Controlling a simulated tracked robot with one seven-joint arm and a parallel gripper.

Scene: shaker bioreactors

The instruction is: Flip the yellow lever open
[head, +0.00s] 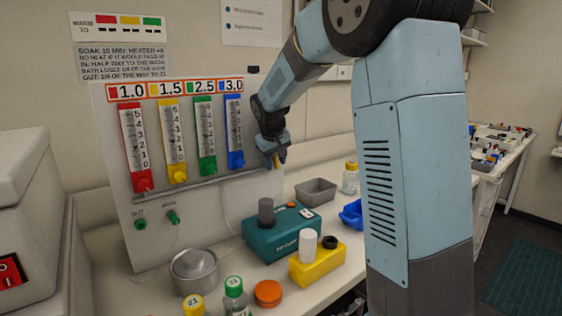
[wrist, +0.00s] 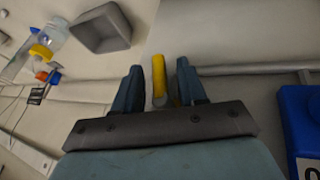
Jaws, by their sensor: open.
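The yellow lever (wrist: 158,76) shows in the wrist view as a short yellow bar between my two fingers. It is at the end of the grey pipe that runs along the white panel. In the head view only a small yellow part of it (head: 276,161) shows beside my gripper (head: 273,150), at the panel's right end. My gripper (wrist: 160,68) is open, with one finger on each side of the lever and visible gaps to both. Whether the lever's base touches anything of mine is hidden.
The white panel (head: 115,215) carries red, yellow, green and blue flow meters; the blue one (wrist: 300,125) is close on the right in the wrist view. The grey pipe (head: 215,180) runs below them. A grey tray (head: 316,192), teal device (head: 282,234) and jars stand on the bench below.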

